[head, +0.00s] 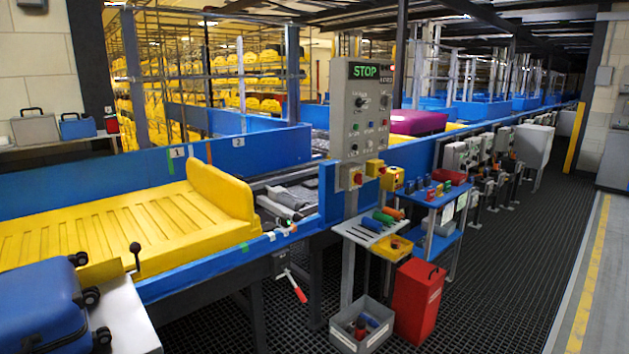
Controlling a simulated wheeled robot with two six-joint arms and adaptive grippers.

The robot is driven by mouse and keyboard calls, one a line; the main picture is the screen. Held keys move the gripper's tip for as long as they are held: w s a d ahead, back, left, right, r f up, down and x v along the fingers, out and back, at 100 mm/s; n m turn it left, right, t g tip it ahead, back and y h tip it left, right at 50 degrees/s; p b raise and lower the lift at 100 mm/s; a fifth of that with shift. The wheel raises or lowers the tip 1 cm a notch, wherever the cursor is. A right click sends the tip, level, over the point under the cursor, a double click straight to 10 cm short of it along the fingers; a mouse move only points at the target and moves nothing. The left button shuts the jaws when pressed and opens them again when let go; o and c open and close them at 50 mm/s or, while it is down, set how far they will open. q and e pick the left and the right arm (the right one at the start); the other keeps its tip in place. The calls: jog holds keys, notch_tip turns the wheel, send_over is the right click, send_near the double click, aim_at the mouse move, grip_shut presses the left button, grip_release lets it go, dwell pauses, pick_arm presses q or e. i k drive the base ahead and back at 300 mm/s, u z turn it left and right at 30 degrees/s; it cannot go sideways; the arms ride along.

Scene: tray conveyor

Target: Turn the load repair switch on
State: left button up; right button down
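A grey control panel (348,125) stands upright on a post beside the conveyor. Its display (364,71) reads STOP in green. Below the display is a dark rotary switch (361,102) with small lettering beside it. The lettering is too small to read, so I cannot tell surely that this is the load repair switch, nor which way it is set. Rows of small coloured buttons (369,125) and further knobs (353,147) sit lower on the panel. Neither of my grippers is in view.
A yellow tray (130,225) lies on the blue conveyor (200,280). A blue suitcase (40,305) rests at the front left. A blue tool cart (430,205), red box (418,300) and grey bin (345,340) stand near the panel. The dark grated floor (500,280) is clear at right.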

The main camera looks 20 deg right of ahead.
aim_at(358, 179)
jog(key=z, duration=0.05)
jog(key=k, duration=0.3)
jog(key=z, duration=1.55)
jog(key=i, duration=1.1)
jog(key=z, duration=0.8)
jog(key=i, duration=2.7)
jog(key=u, duration=1.5)
jog(key=i, duration=1)
jog(key=u, duration=0.9)
